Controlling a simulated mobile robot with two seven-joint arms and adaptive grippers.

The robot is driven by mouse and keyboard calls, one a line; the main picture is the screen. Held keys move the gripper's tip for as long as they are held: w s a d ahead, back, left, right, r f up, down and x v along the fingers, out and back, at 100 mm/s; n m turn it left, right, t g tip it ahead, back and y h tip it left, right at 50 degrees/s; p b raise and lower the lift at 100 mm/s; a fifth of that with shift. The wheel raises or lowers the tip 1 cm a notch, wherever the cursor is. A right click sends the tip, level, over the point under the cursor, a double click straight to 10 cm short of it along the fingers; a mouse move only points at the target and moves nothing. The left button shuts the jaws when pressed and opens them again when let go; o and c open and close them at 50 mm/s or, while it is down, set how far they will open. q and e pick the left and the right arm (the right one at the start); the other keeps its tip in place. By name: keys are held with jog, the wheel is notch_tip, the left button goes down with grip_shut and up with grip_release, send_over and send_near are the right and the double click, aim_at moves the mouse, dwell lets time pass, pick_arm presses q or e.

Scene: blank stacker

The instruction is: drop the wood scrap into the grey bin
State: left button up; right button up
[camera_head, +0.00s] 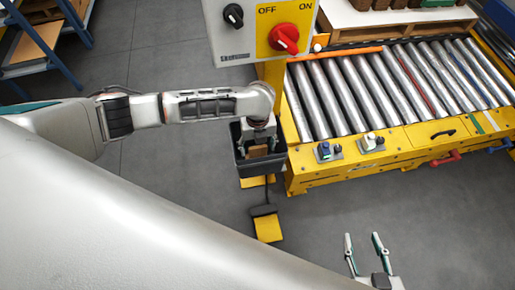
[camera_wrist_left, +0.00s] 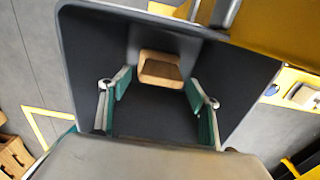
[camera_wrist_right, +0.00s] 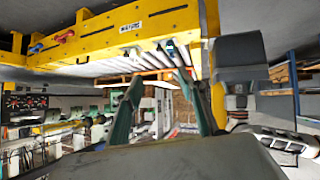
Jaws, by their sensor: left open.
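The grey bin (camera_head: 243,165) stands at the left end of the yellow roller conveyor; its dark rim and walls fill much of the left wrist view (camera_wrist_left: 262,80). My left gripper (camera_head: 258,143) points down into the bin. In the left wrist view its fingers (camera_wrist_left: 158,84) are spread wide. The wood scrap (camera_wrist_left: 160,68), a small light-brown block, shows inside the bin, beyond and between the fingertips, with gaps to both fingers. I cannot tell exactly how it rests. My right gripper (camera_head: 362,245) is open and empty over the floor, far from the bin.
The yellow conveyor (camera_head: 340,172) with metal rollers borders the bin on the right. A control box with a red knob (camera_head: 285,38) stands above and behind the bin. A yellow foot pedal (camera_head: 267,227) lies on the floor in front. Blue shelving is at the upper left.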

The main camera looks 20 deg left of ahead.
pick_arm(q)
jog(key=r+p, duration=0.1)
jog(key=r, duration=0.5)
jog(key=shift+w+p, duration=0.2)
jog(key=shift+p, duration=0.2)
jog(key=shift+r, duration=0.5)
jog(key=shift+s+r+p, duration=0.1)
jog(key=shift+s+p, duration=0.05)
jog(key=shift+p, duration=0.15)
pick_arm(e)
jog(key=shift+s+d+f, duration=0.15)
jog(key=shift+s+d, duration=0.35)
jog(key=shift+d, duration=0.05)
jog(key=shift+w+r, duration=0.2)
